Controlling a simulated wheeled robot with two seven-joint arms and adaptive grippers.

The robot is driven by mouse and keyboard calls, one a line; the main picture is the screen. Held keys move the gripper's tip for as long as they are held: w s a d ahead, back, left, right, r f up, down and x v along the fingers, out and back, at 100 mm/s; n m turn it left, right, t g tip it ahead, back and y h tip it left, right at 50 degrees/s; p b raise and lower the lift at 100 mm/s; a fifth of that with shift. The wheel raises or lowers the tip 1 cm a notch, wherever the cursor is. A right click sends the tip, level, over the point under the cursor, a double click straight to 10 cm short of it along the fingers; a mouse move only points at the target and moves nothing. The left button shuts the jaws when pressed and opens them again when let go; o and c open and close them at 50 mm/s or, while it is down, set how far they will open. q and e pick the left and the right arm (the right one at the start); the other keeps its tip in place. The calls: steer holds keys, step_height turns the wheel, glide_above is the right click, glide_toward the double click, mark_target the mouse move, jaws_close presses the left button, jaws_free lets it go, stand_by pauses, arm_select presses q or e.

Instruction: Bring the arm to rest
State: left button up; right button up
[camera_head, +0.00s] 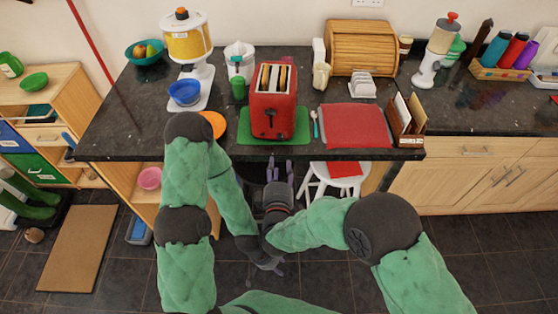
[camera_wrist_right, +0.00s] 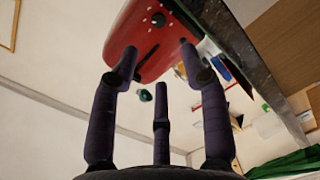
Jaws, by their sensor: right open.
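My right gripper (camera_head: 279,165) is just in front of the counter's front edge, below the red toaster (camera_head: 276,108) in the head view. Its purple fingers point toward the counter. In the right wrist view its fingers (camera_wrist_right: 160,85) are spread apart with nothing between them, and the toaster (camera_wrist_right: 148,38) shows beyond their tips. The toaster stands on a green mat (camera_head: 304,124) with bread slices (camera_head: 275,78) in its slots. My left gripper (camera_head: 274,265) is low over the floor, partly hidden by my arms; its fingers are not clear.
The dark counter (camera_head: 125,125) carries a red cloth (camera_head: 355,126), an orange plate (camera_head: 214,124) and a letter rack (camera_head: 407,120) near its front edge. A white stool (camera_head: 338,172) stands under the counter, close to my right arm. A pink bowl (camera_head: 149,178) sits on a shelf at left.

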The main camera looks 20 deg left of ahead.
stand_by(0.6)
steer(key=d+f+m+g+h, duration=0.1)
steer(key=d+f+m+g, duration=0.3)
steer(key=d+f, duration=0.4)
steer(key=d+f+m+g+h, duration=0.1)
steer(key=d+f+m+g, duration=0.3)
steer(key=f, duration=0.6)
steer(key=s+d+f+m+g, duration=0.4)
steer(key=s+d+f+m, duration=0.1)
steer(key=s, duration=0.5)
steer(key=s+d+f+m+g+y, duration=0.1)
steer(key=s+d+f+m+g, duration=0.3)
steer(key=s+d+m, duration=0.3)
steer(key=s+f, duration=0.1)
steer(key=s, duration=0.2)
steer(key=shift+d+f+y, duration=0.2)
steer(key=shift+d+y, duration=0.05)
steer(key=shift+y, duration=0.05)
